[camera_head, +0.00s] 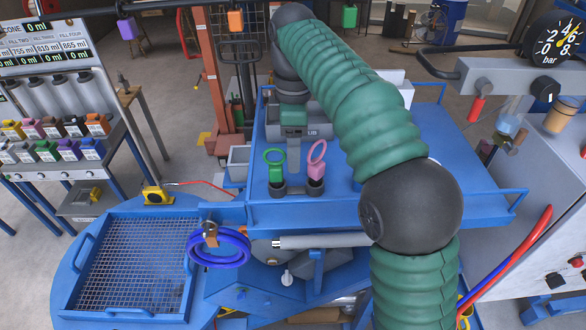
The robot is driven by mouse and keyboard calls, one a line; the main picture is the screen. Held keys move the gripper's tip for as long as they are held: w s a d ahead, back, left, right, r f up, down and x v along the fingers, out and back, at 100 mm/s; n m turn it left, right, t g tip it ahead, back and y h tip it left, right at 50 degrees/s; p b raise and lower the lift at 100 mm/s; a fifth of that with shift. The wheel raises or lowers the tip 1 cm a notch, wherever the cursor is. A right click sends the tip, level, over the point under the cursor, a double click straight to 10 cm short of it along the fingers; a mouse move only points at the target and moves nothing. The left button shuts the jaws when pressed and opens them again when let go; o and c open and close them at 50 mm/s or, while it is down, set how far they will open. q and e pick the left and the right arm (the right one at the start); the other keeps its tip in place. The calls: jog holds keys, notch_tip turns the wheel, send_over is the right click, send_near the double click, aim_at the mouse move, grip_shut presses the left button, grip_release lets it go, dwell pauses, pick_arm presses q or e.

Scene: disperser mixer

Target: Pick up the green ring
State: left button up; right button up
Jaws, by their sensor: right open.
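The green ring (274,156) stands upright on a small green block in a dark holder on the blue table. A pink ring (317,152) stands just to its right in a similar dark holder. My right arm, in green sleeves with black joints, comes in from the bottom right, arches over the table and turns down behind the rings. Its gripper (293,148) points down close to both rings, nearly edge-on, and is open. It does not hold the green ring; whether it touches it is unclear. My left gripper is out of view.
The blue table (430,130) has a raised rail at its edge. A blue hose coil (218,248) hangs below its front left, beside a mesh-topped blue platform (135,265). A grey machine with a pressure gauge (555,40) stands right.

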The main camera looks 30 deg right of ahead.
aim_at(277, 166)
jog(key=a+f, duration=0.1)
jog(key=w+a+f+p, duration=0.1)
jog(key=f, duration=0.1)
jog(key=shift+w+a, duration=0.15)
jog(key=shift+a, duration=0.25)
jog(key=a, duration=0.4)
jog(key=shift+s+f, duration=0.25)
jog(key=shift+s, duration=0.05)
jog(key=shift+s+d, duration=0.1)
jog(key=shift+s, duration=0.05)
jog(key=d, duration=0.4)
jog(key=shift+w+d+f, duration=0.15)
jog(key=shift+w+f, duration=0.05)
jog(key=shift+f, duration=0.15)
jog(key=c, duration=1)
jog(key=shift+d, duration=0.2)
grip_shut()
jog(key=shift+a+r, duration=0.1)
jog(key=shift+a, duration=0.6)
jog(key=shift+s+a, duration=0.1)
jog(key=shift+a, duration=0.25)
jog(key=shift+s+a+r, duration=0.1)
jog(key=shift+s, duration=0.25)
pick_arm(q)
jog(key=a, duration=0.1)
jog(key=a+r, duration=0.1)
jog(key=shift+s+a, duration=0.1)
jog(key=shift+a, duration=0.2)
